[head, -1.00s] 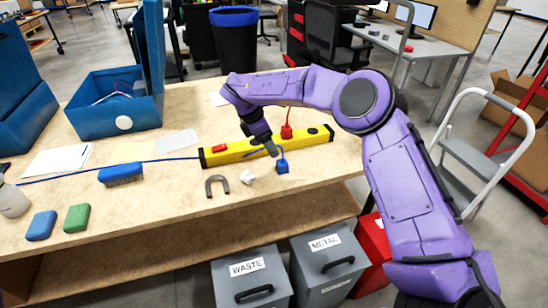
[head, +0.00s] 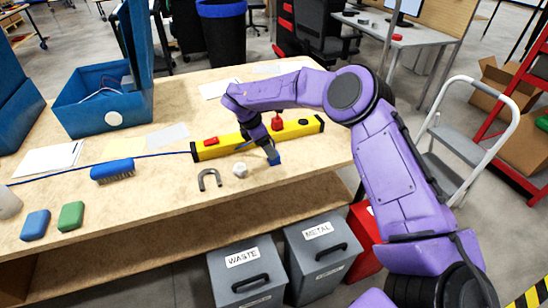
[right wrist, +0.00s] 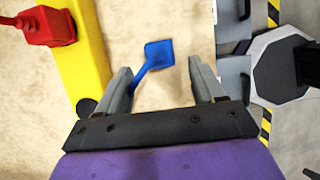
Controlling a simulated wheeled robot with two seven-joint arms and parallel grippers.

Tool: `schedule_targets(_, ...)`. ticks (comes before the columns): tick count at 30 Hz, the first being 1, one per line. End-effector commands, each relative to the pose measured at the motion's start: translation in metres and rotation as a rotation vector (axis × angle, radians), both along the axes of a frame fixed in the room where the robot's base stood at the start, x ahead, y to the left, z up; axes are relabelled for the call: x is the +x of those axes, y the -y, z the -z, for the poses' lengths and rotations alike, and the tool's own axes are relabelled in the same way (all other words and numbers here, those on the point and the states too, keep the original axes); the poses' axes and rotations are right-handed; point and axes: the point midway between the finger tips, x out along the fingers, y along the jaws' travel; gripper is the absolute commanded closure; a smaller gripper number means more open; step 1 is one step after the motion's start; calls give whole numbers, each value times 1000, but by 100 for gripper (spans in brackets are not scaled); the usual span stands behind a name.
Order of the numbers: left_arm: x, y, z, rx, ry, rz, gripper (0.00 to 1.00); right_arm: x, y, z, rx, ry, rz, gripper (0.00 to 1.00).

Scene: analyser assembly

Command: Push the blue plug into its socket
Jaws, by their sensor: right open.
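The blue plug (head: 275,159) lies on the tabletop just in front of the yellow bar (head: 236,146). In the right wrist view the blue plug (right wrist: 158,52) shows ahead of the fingers, in line with the gap, with its blue lead running back toward the left finger. My right gripper (head: 269,150) is open and empty, pointing down close over the plug and partly hiding it. Its two fingers also show in the right wrist view (right wrist: 158,72). I cannot make out the blue plug's socket. My left gripper is not in view.
A grey horseshoe magnet (head: 209,180) and a white nut-like piece (head: 240,170) lie left of the plug. A blue brush (head: 112,170), a blue block (head: 35,225) and a green block (head: 71,216) are further left. A blue open box (head: 95,115) stands behind. The table's front edge is close.

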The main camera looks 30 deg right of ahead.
Motion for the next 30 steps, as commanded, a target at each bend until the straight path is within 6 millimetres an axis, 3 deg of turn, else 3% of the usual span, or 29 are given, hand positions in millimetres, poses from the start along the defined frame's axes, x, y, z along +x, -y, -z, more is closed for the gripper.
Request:
schedule_targets(4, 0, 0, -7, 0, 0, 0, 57, -1, 4, 7, 0, -2, 0, 32)
schedule_targets(12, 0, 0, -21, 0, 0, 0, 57, -4, 18, 44, -1, -1, 0, 32)
schedule_targets(23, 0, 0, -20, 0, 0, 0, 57, -4, 19, 48, 0, 0, 1, 32)
schedule_targets(28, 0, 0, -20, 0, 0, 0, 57, -4, 19, 48, 0, 0, 0, 84)
schedule_targets(30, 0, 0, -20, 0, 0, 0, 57, -4, 19, 48, 0, 0, 0, 85)
